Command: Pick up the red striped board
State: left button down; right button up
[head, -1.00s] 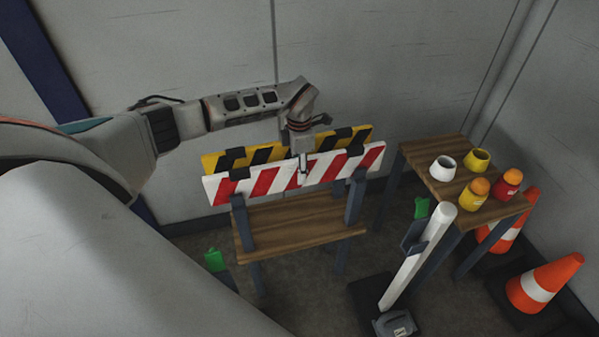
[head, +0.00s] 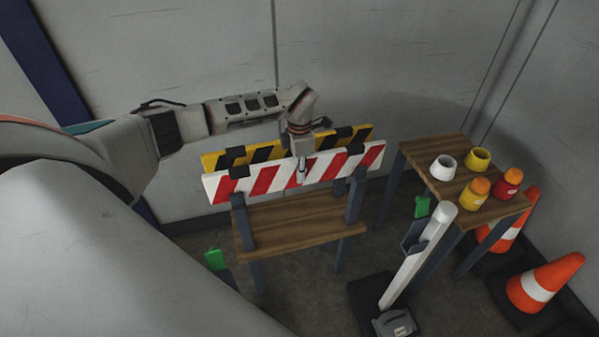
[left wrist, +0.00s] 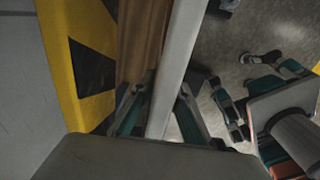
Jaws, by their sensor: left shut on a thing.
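The red and white striped board (head: 262,181) stands upright on edge in dark brackets at the front of a wooden rack. My left gripper (head: 302,172) comes down from above and is shut on the board's top edge near its middle. In the left wrist view the board's pale top edge (left wrist: 182,50) runs between the two fingers of the left gripper (left wrist: 160,112). My right gripper cannot be made out in the head view. In the left wrist view an arm with teal parts shows at the right, apart from the board.
A yellow and black striped board (head: 213,160) stands close behind. The wooden rack shelf (head: 300,222) is bare. To the right are a white post (head: 420,255), a small table (head: 440,180) with several cups and jars, and two orange cones (head: 545,283). Green-topped items stand low nearby.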

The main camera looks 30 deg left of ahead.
pick_arm(q)
notch_tip(320, 180, up, 20)
pick_arm(e)
jog(key=shift+r, duration=0.3)
pick_arm(q)
jog(key=shift+p, duration=0.3)
dwell(1.0)
